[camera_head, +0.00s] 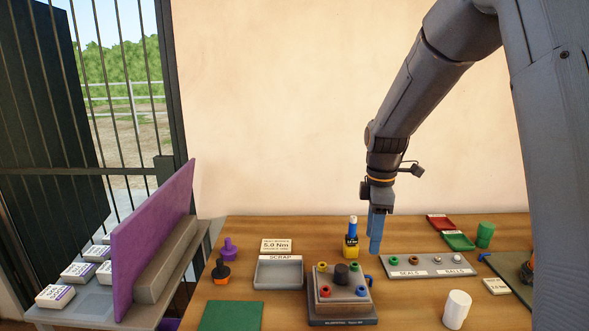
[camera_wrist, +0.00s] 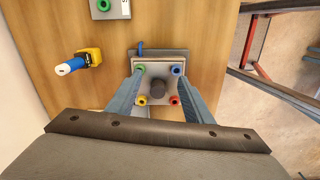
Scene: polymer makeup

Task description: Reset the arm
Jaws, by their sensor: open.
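My gripper (camera_head: 376,248) hangs from my arm, pointing down over the wooden table, with its blue fingers apart and nothing visible between them. In the head view it is just right of a yellow bottle with a white and blue top (camera_head: 351,240). In the wrist view my gripper (camera_wrist: 160,80) frames a grey block with coloured rings and a dark knob (camera_wrist: 157,88). That block also shows in the head view (camera_head: 341,294), below and left of the fingers. The fingers appear above it and apart from it. The yellow bottle lies left in the wrist view (camera_wrist: 90,57).
A grey scrap tray (camera_head: 278,273), a labelled strip with small rings (camera_head: 430,267), a white cylinder (camera_head: 456,309), a green cylinder (camera_head: 485,235) and red and green trays (camera_head: 440,222) stand around. A purple panel (camera_head: 150,240) rises at the left. Bare wood lies between items.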

